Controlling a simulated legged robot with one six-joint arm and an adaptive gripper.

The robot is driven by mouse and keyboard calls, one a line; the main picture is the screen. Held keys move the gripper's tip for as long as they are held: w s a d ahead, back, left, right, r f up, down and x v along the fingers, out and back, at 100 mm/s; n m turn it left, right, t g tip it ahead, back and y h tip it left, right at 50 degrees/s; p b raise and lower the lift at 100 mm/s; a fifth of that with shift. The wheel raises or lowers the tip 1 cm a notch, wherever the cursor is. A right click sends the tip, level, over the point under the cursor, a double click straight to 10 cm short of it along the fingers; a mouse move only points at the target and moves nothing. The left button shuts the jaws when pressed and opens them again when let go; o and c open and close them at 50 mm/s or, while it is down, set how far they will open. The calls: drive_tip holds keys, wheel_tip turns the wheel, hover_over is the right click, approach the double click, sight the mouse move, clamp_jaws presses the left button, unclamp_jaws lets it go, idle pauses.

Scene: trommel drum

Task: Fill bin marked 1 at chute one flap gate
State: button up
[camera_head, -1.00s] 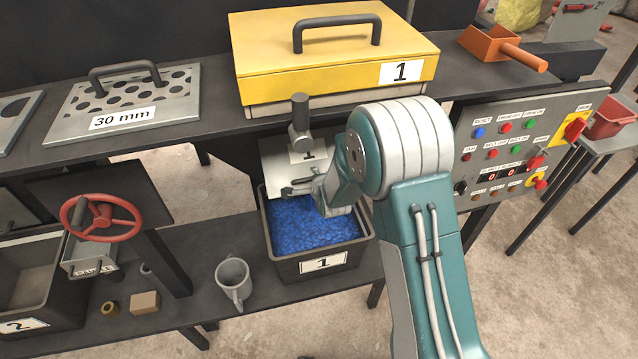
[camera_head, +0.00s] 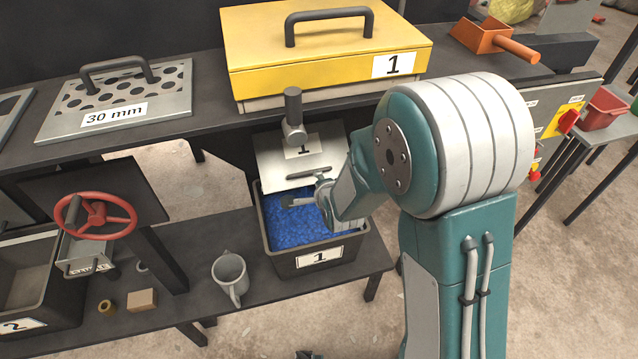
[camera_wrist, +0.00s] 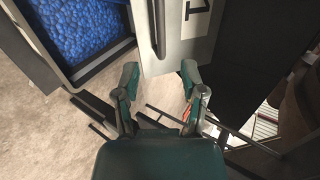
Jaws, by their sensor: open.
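The bin marked 1 (camera_head: 328,257) stands on the lower shelf and holds a broad bed of blue pieces (camera_head: 290,218). In the wrist view the blue pieces (camera_wrist: 75,25) show at the upper left. The flap gate of chute one is a pale plate marked 1 (camera_head: 277,165) above the bin's back; the plate (camera_wrist: 185,55) has a dark bar handle (camera_wrist: 159,25) in the wrist view. My gripper (camera_head: 303,192) is open in front of the plate and over the bin. In the wrist view its fingertips (camera_wrist: 160,74) are apart with nothing between them, short of the handle.
A yellow lidded box marked 1 (camera_head: 330,55) sits above the chute. A grey mug (camera_head: 230,278) stands left of the bin. A red handwheel (camera_head: 95,215) and bin 2 (camera_head: 25,280) are further left. An orange scoop (camera_head: 490,38) lies at upper right.

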drive_tip(key=n+y, duration=0.3)
drive_tip(key=y, duration=0.3)
approach(311, 172)
drive_tip(key=shift+t, duration=0.3)
drive_tip(key=x, duration=0.7)
drive_tip(key=f+x, duration=0.1)
drive_tip(key=x, duration=0.2)
drive_tip(key=shift+w+f, duration=0.1)
drive_tip(key=shift+w, duration=0.1)
clamp_jaws()
